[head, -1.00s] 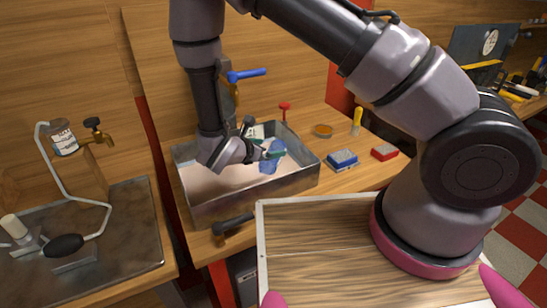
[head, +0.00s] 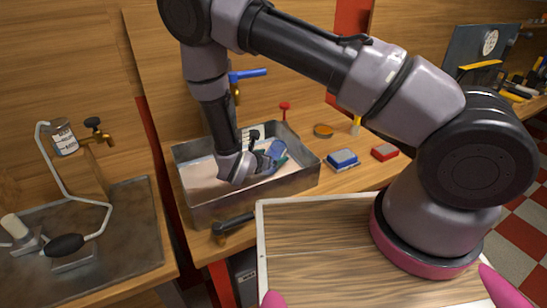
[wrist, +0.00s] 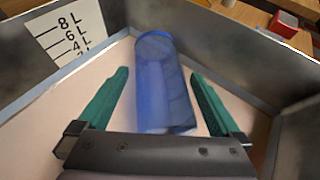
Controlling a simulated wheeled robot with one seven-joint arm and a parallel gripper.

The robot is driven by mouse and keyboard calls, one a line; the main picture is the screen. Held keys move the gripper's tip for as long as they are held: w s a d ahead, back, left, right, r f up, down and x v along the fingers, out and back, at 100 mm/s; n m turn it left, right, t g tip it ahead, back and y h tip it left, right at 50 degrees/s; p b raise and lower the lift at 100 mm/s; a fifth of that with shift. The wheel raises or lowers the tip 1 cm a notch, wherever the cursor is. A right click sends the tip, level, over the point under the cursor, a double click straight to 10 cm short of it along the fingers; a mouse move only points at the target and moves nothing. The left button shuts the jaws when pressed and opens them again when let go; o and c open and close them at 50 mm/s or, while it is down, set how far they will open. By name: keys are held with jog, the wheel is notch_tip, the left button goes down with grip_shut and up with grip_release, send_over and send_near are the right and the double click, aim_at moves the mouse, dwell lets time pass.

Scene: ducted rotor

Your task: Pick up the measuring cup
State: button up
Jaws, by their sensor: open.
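The measuring cup (wrist: 163,85) is a translucent blue cylinder inside the metal tray. In the wrist view it lies between the two green fingers of my gripper (wrist: 160,108), with a gap on each side. My gripper is open, and its fingertips reach along the cup's sides. In the head view the blue cup (head: 276,150) shows at the far right part of the tray, partly hidden by my gripper (head: 270,163). Whether it touches the tray floor is unclear.
The metal tray (head: 262,197) has raised walls around the cup. A white scale marked in litres (wrist: 68,32) is on its wall. A blue-handled tap (head: 248,74) stands behind.

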jog(key=shift+r, duration=0.1)
jog(key=c, duration=1.5)
